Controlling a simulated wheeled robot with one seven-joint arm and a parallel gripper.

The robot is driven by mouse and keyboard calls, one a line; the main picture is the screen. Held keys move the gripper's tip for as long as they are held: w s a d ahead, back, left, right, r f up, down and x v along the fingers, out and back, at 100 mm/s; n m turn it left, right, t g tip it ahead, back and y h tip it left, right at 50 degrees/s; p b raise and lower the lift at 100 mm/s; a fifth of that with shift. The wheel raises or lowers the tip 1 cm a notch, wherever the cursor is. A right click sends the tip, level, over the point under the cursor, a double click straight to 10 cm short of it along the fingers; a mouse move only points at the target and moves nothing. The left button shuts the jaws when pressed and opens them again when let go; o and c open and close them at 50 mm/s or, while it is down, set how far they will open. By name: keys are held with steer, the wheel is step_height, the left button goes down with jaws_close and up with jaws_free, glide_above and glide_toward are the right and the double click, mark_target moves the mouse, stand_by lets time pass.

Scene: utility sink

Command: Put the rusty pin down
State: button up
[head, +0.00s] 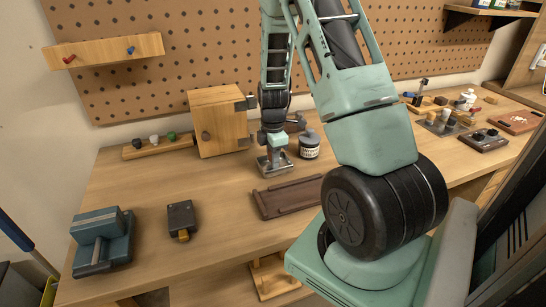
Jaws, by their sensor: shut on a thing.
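My gripper (274,168) points down just above the workbench (225,215), in front of the wooden box and left of a dark jar. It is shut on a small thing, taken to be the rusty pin. The pin itself is too small or too hidden between the fingers to make out. I cannot tell whether it touches the bench top.
A wooden box (218,121) stands behind my gripper and the jar (309,145) to its right. A brown tray (289,197) lies in front. A teal vise-like block (101,241) and a dark block (181,218) sit front left. The bench between is clear.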

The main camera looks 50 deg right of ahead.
steer(key=shift+f, duration=0.2)
steer(key=o, duration=0.8)
steer(key=shift+r, duration=0.1)
